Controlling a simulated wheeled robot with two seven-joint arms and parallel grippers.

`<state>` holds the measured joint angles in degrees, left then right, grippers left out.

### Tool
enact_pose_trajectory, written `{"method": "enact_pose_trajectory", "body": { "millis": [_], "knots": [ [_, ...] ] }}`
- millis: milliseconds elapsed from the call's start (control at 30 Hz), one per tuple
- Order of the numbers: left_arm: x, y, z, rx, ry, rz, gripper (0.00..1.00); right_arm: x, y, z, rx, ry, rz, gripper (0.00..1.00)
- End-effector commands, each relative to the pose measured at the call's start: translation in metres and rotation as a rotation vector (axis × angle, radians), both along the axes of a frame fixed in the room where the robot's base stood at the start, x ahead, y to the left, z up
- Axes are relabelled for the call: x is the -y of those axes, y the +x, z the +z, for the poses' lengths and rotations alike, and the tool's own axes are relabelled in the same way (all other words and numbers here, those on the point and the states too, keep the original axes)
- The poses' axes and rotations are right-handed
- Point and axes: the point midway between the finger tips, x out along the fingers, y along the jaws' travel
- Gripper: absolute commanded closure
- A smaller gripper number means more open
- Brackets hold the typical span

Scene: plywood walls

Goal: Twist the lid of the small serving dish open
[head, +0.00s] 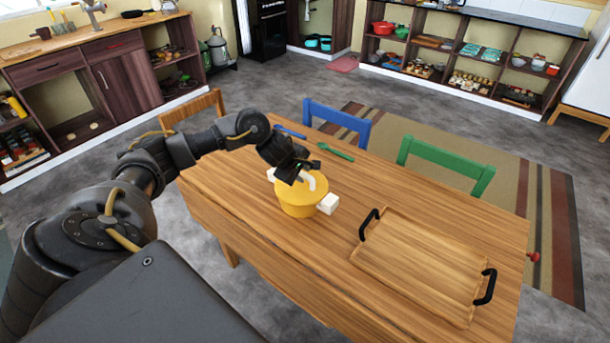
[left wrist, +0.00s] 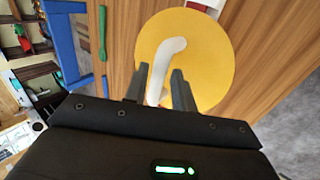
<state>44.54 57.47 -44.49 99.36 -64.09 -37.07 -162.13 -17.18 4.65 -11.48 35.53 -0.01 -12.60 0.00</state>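The small serving dish (head: 297,209) is a yellow pot with white side handles, standing upright on the wooden table. Its round yellow lid (head: 315,194) sits on top and also shows in the left wrist view (left wrist: 208,68). A white curved handle (left wrist: 170,52) rises from the lid. My left gripper (head: 299,174) is over the lid from the far left side. In the left wrist view its two fingers (left wrist: 160,70) stand on either side of the handle, apart, with a small gap showing. My right gripper is not in view.
A wooden tray (head: 420,265) with black handles lies on the table (head: 265,240) to the right. A green utensil (head: 336,152) and a blue one (head: 291,133) lie behind the dish. Blue (head: 337,122) and green (head: 446,165) chairs stand at the far edge.

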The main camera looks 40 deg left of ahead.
Motion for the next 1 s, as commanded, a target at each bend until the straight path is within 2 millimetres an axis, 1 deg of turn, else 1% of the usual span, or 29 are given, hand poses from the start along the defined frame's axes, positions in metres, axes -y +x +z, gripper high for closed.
{"method": "enact_pose_trajectory", "body": {
  "millis": [33, 233, 400, 600, 667, 800, 833, 1000],
  "knots": [
    [0.0, 0.003, -0.007, -0.003, -0.001, 0.003, 0.74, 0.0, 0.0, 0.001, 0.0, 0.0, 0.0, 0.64],
    [0.0, 0.015, -0.023, -0.001, -0.001, 0.001, 0.74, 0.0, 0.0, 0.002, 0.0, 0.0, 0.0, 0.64],
    [-0.001, 0.018, -0.027, 0.001, 0.001, 0.001, 0.74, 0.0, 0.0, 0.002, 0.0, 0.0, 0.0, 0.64],
    [-0.001, 0.018, -0.027, 0.001, 0.001, 0.001, 0.74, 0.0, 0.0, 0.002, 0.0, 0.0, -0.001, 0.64],
    [-0.001, 0.018, -0.027, 0.001, 0.001, 0.001, 0.8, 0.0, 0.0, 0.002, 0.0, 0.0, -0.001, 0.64],
    [-0.001, 0.018, -0.027, 0.001, 0.001, 0.001, 0.99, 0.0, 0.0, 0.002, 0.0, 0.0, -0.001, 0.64],
    [-0.001, 0.018, -0.027, 0.001, 0.001, 0.001, 1.0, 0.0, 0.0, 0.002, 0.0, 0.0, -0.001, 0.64],
    [0.0, 0.018, -0.026, 0.001, 0.001, 0.013, 1.0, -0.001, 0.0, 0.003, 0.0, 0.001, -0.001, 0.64]
  ]
}}
